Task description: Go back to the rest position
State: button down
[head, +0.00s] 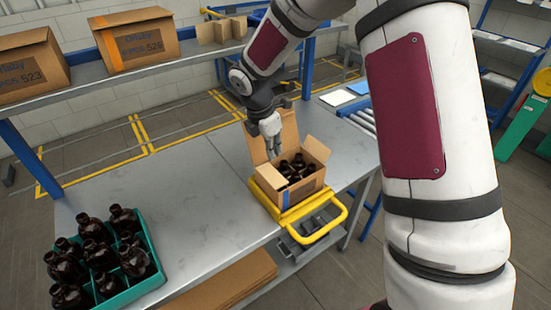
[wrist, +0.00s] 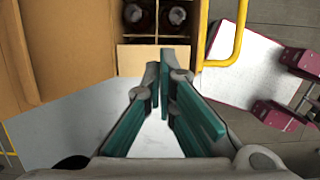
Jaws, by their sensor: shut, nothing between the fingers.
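My gripper (head: 272,148) is shut and empty, pointing down at the back of the open cardboard box (head: 307,184). In the wrist view my gripper (wrist: 165,78) shows its green finger pads together, with nothing between them. The box holds several amber bottles (head: 290,168), and two of them show in divided cells at the top of the wrist view (wrist: 174,15). The fingers look apart from the bottles and the box; their exact height above it is hard to tell. My arm crosses the right side of the head view.
The box sits in a yellow frame (head: 345,218) at the metal table's right end. A teal crate (head: 132,290) of several amber bottles stands at the table's front left. Closed cardboard boxes (head: 136,37) line the shelf above. The table's middle (head: 190,190) is clear.

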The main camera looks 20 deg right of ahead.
jog(key=s+d+r+m+t, duration=0.1)
jog(key=s+r+m, duration=0.45)
jog(key=r, duration=0.35)
jog(key=s+d+r+m+t, duration=0.1)
jog(key=s+r+m, duration=0.3)
jog(key=s+r, duration=0.45)
jog(key=s+r+m+t+y, duration=0.2)
jog(key=s+r+m, duration=0.2)
jog(key=s+m, duration=0.8)
jog(key=shift+s+a+t+y+b, duration=0.3)
jog(key=shift+s+t+b, duration=0.15)
jog(key=shift+s, duration=0.8)
jog(key=shift+r, duration=0.1)
